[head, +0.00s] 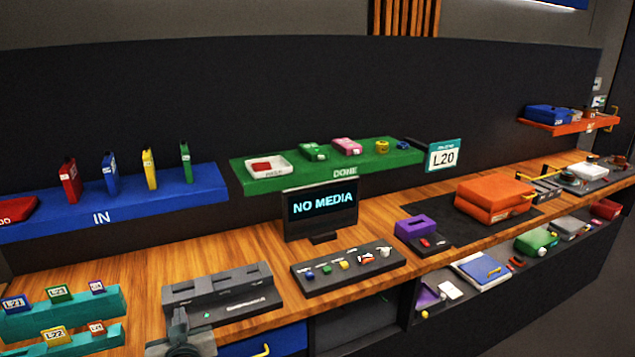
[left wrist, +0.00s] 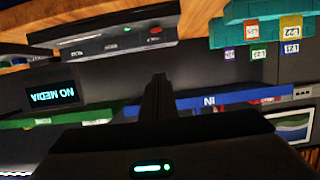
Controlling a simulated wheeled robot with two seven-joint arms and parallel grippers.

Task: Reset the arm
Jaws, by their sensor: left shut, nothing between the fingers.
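My left gripper (head: 180,318) shows at the bottom left of the head view, in front of the dark slotted console (head: 222,293). In the left wrist view its fingers (left wrist: 158,92) are together with nothing between them, and the slotted console (left wrist: 120,45) lies beyond them. The dark trackball panel (head: 318,283) sits on the wooden counter right of the console. It carries small blue, green and yellow controls, a red-and-white piece and a white one. My right gripper is not in the head view.
A monitor (head: 322,205) reading NO MEDIA stands behind the panel. A blue IN shelf (head: 130,207) and a green DONE shelf (head: 270,182) hang on the wall. Teal racks (head: 100,305) stand at left. Bare counter (head: 140,265) shows behind the console. An orange case (head: 490,198) sits at right.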

